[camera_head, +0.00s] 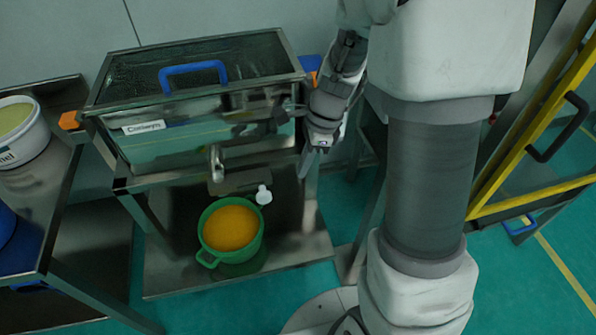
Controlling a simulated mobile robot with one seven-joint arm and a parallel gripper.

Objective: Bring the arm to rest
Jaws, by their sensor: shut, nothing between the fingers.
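My arm (430,180) stands at the right centre, its thick links filling much of the picture from top to bottom. My gripper (308,160) hangs at the right front corner of the steel sieve machine (165,136), fingers pointing down. It is shut with nothing in it. I cannot tell whether it touches the machine's side.
A green bucket (207,258) with orange contents stands on the machine's lower shelf (165,275), beside a small white object (264,194). The machine's lid has a blue handle (193,69). A steel table (50,215) is left; a yellow frame (530,130) is right.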

